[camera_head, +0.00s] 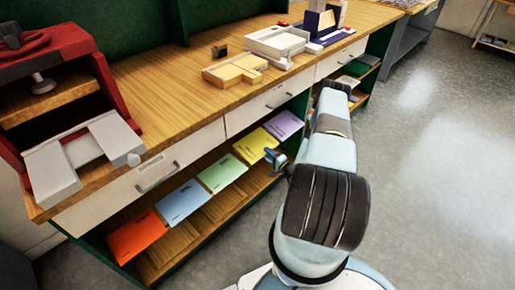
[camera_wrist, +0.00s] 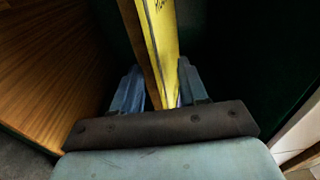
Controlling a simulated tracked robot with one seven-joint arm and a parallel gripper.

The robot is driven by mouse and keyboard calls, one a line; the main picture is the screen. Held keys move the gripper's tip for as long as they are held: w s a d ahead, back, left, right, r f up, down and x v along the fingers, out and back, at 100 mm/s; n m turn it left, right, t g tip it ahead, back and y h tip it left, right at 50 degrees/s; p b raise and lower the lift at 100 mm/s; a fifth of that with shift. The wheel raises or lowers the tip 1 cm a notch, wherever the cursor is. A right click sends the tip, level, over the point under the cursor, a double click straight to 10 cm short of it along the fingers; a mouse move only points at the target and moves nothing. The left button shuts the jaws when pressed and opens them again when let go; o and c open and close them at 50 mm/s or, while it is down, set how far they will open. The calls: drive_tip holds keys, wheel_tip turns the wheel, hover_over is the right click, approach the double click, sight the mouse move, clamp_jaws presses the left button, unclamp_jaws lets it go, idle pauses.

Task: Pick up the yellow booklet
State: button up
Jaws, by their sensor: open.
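The yellow booklet (camera_head: 254,143) lies on the wooden shelf under the counter, between a green and a purple booklet. In the wrist view the yellow booklet (camera_wrist: 164,35) runs down between the two fingers of my gripper (camera_wrist: 160,78), with dark lettering near the top. My gripper is open, with one finger on each side of the booklet's near part. In the head view my gripper (camera_head: 276,158) is at the booklet's front right edge. I cannot tell whether either finger touches it.
On the same shelf lie orange (camera_head: 136,236), blue (camera_head: 182,201), green (camera_head: 222,173) and purple (camera_head: 283,125) booklets. Drawers with handles (camera_head: 158,178) and the counter (camera_head: 170,85) are above the shelf. A red machine (camera_head: 60,55) stands on the left. The floor (camera_head: 430,130) at right is clear.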

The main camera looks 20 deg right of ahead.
clamp_jaws()
drive_tip(key=shift+r, duration=0.1)
idle(0.6)
